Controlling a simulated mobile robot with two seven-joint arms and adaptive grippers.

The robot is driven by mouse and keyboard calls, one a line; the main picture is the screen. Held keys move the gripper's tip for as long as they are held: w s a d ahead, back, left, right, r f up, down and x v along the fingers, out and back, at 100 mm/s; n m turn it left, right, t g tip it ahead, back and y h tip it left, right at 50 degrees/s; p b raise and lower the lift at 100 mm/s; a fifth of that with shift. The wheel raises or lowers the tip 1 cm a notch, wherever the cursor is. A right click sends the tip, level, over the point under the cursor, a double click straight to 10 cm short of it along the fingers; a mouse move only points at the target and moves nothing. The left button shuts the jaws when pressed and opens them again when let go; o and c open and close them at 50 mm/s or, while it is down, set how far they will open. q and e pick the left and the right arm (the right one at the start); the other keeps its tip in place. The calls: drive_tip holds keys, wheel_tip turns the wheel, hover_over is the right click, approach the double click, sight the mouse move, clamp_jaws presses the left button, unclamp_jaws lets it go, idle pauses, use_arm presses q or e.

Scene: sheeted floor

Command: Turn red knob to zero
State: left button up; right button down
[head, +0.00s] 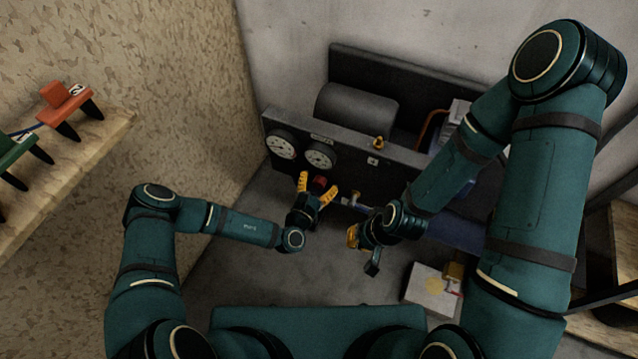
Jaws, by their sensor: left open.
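The red knob (320,181) sits on the dark front panel of a compressor-like machine (345,146), below two round white gauges. My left gripper (318,184) is open, with its yellow fingertips on either side of the knob in this view. I cannot tell whether the fingers touch it. The knob's markings are too small to read. My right gripper (352,237) is lower and to the right, in front of the panel. Its yellow fingertips are seen edge-on, so its opening is unclear.
A white box (432,290) lies on the floor at right. A wooden shelf (75,150) with clamp-like tools is at left.

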use_arm(q)
drive_tip(key=c, duration=1.2)
